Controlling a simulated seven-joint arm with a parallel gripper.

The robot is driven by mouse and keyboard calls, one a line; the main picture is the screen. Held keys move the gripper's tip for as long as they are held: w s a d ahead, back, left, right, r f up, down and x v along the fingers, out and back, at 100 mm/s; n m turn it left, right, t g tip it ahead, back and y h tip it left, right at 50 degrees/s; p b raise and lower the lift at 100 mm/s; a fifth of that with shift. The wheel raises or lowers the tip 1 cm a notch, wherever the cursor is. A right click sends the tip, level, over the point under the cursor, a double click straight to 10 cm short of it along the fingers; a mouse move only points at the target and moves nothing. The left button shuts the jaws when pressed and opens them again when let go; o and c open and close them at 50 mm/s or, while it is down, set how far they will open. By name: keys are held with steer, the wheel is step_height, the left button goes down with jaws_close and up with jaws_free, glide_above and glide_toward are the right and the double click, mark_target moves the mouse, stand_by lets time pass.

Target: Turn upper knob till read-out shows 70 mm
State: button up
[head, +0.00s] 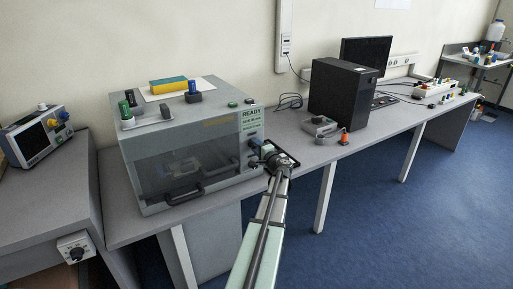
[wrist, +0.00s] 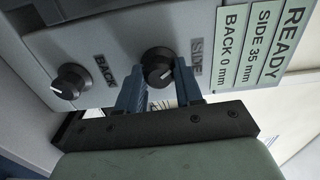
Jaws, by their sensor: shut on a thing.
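The upper knob (wrist: 157,59), labelled SIDE, is a round black knob with a white pointer line on the grey front panel. My gripper (wrist: 159,78) has its two blue fingers on either side of this knob and is shut on it. The read-out (wrist: 249,45) shows READY, SIDE 35 mm and BACK 0 mm. A second black knob (wrist: 70,81), labelled BACK, is to the left in the wrist view, clear of the fingers.
The machine's front has a clear window and a black handle (head: 184,194). Right of my gripper, a grey device (head: 320,126) and an orange-and-black item (head: 344,138) stand on the bench, before a black computer case (head: 340,95). Open floor lies in front.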

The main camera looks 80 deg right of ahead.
steer(key=m, duration=2.1)
steer(key=shift+m, duration=0.3)
stand_by(0.4)
steer(key=o, duration=1)
steer(key=shift+o, duration=0.2)
steer(key=v, duration=1.3)
steer(key=shift+s+a, duration=0.25)
steer(key=shift+a, duration=0.05)
